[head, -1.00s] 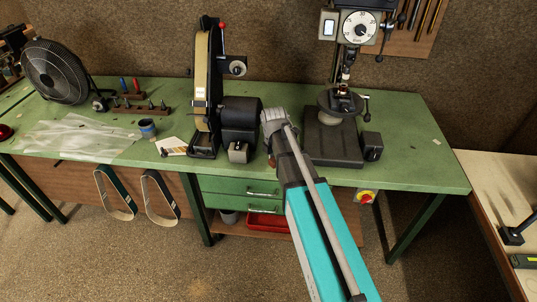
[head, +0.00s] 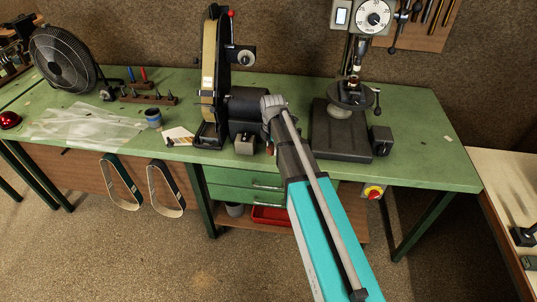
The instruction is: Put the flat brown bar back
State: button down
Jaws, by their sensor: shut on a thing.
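My arm reaches from the lower right up to the bench, its grey wrist (head: 273,106) in front of the right side of the belt grinder (head: 213,85). The jaws of my gripper do not show; the wrist and arm hide the space behind them. No flat brown bar can be made out. A tiny reddish-brown patch (head: 270,150) shows just left of my arm below the wrist, too small to identify.
The drill press (head: 343,130) stands right of my wrist on the green bench (head: 425,165). A fan (head: 65,58), a tool rack (head: 145,98), a plastic sheet (head: 85,125) and a blue cup (head: 153,118) occupy the left. Bare benchtop lies right of the press.

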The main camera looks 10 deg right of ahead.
jog(key=w+f+b, duration=0.2)
jog(key=w+f, duration=0.1)
jog(key=w, duration=0.2)
jog(key=b, duration=0.5)
send_over(267, 156)
jog(key=f, duration=0.4)
jog(key=shift+s, duration=0.35)
jog(key=shift+f, duration=0.1)
jog(key=shift+w+f+b, duration=0.3)
jog(key=shift+w+f, duration=0.1)
jog(key=shift+f, duration=0.1)
jog(key=shift+f+b, duration=1.45)
jog(key=shift+f, duration=0.1)
jog(key=shift+c, duration=1.5)
grip_release()
